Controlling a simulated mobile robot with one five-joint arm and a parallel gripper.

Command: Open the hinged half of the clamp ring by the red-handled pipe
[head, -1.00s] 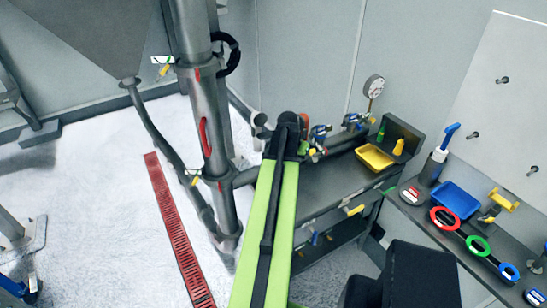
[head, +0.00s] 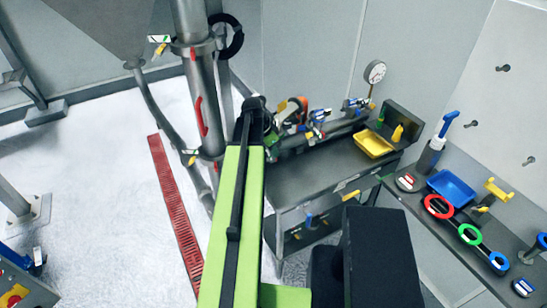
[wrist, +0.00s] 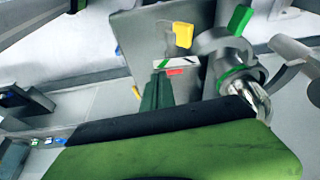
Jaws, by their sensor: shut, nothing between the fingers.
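The upright grey pipe with the red handle (head: 200,117) stands left of my arm in the head view. A clamp ring (head: 192,46) goes around it above the handle, with a yellow-ended catch and a white tag at its left. A lower clamp ring (head: 210,155) with a yellow catch sits below the handle. I cannot tell which ring has the hinged half. My gripper shows as a narrow dark shape (wrist: 158,82) in the wrist view, shut and empty. In the head view my arm hides its tips, right of the pipe.
A bench (head: 330,165) with pipe fittings and a yellow tray (head: 374,144) stands to the right. A right-hand shelf holds a blue tray (head: 452,187) and coloured rings. A red floor grate (head: 175,210) runs left of the pipe. White floor lies open at left.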

